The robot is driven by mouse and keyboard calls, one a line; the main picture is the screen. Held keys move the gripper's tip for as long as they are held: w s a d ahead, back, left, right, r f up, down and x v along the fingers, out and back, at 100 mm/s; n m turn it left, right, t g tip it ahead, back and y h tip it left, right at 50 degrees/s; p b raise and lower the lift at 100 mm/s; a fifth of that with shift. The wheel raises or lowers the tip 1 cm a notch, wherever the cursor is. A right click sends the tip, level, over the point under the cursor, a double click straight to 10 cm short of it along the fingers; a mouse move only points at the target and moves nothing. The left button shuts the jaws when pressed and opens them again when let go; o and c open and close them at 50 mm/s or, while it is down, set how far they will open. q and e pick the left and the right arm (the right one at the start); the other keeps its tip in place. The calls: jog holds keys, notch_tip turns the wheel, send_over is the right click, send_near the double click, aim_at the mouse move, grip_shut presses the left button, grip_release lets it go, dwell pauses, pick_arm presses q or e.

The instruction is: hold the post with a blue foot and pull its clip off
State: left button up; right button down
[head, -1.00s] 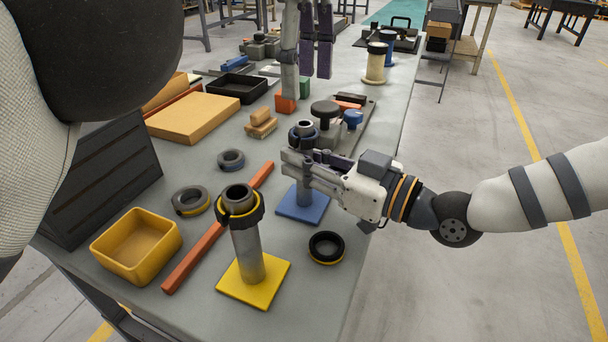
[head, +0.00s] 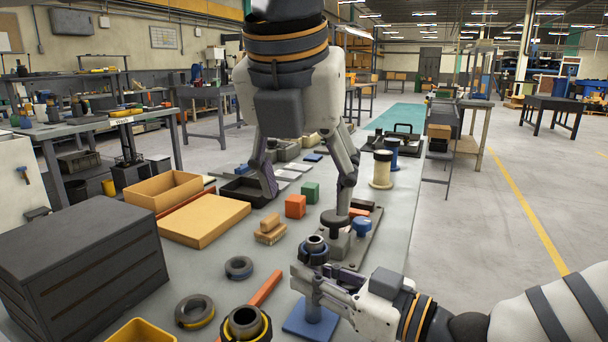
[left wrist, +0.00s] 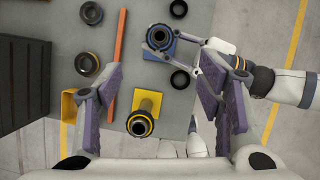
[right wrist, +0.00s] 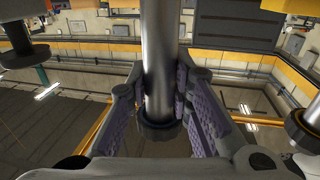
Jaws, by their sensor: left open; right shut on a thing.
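The post with the blue foot stands upright on the bench; its blue foot (head: 311,323) shows in the head view. A dark clip (head: 314,256) sits around its top, and the left wrist view shows it from above (left wrist: 159,37). My right gripper (head: 306,279) is shut on this post just below the clip. The right wrist view shows the grey shaft (right wrist: 158,60) between the purple pads, with a dark collar (right wrist: 158,130) at its lower end there. My left gripper (head: 306,198) is open and empty, above the bench and beyond the post.
Another post, with a yellow foot and a dark clip (head: 246,323), stands close by at the front. Loose rings (head: 194,311) (head: 239,267) and an orange bar (head: 265,287) lie to the left. A black knob fixture (head: 334,228) stands just behind the blue-footed post. A dark cabinet (head: 85,265) stands left.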

aim_at(313, 243)
pick_arm(q)
jog(key=x, duration=1.1)
jog(key=shift+w+f, duration=0.1)
jog(key=shift+f, duration=0.05)
jog(key=c, duration=1.4)
jog(key=shift+r, duration=1.15)
notch_tip(313, 243, up, 4)
pick_arm(e)
jog(key=c, duration=1.4)
grip_release()
